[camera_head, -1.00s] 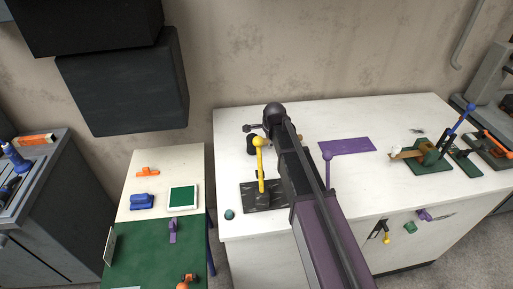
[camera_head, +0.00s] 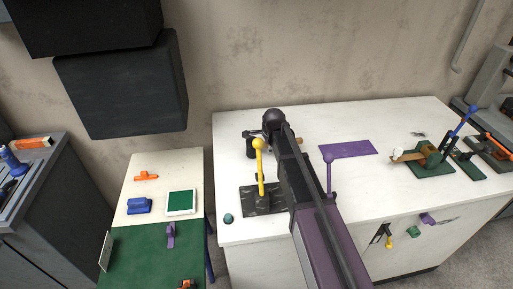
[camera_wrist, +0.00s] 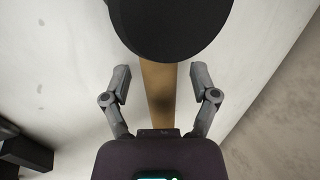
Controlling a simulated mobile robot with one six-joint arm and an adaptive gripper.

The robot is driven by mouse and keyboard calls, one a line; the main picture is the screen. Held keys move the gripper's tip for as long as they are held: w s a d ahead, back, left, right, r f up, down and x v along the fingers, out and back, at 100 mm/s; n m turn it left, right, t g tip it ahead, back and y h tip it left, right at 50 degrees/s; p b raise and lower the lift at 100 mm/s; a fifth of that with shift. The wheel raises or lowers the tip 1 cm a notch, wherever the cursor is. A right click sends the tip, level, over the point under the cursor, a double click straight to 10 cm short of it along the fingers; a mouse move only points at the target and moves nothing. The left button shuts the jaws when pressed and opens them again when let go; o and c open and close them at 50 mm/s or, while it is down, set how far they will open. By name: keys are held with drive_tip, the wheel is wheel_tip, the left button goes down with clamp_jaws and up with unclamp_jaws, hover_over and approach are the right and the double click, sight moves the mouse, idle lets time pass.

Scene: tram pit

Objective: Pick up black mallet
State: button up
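The black mallet has a round black head at the top of the wrist view (camera_wrist: 172,25) and a wooden handle running down the middle. In the head view its dark head (camera_head: 252,149) shows left of my arm, and a bit of its handle shows to the right. My gripper (camera_wrist: 161,80) is open, with one finger on each side of the handle, just below the head. A gap shows between each finger and the handle. In the head view my arm hides most of the handle.
The mallet is over the white bench (camera_head: 235,190). A yellow lever on a black base (camera_head: 261,200) stands close in front. A purple lever (camera_head: 328,172) and purple mat (camera_head: 348,148) are to the right. A wall (camera_head: 330,60) rises behind the bench.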

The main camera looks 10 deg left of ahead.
clamp_jaws()
drive_tip(key=shift+r, duration=0.15)
wheel_tip(320, 180, up, 10)
drive_tip(key=p, duration=1)
idle(0.7)
drive_tip(key=c, duration=0.7)
unclamp_jaws()
drive_tip(key=shift+f, duration=0.25)
clamp_jaws()
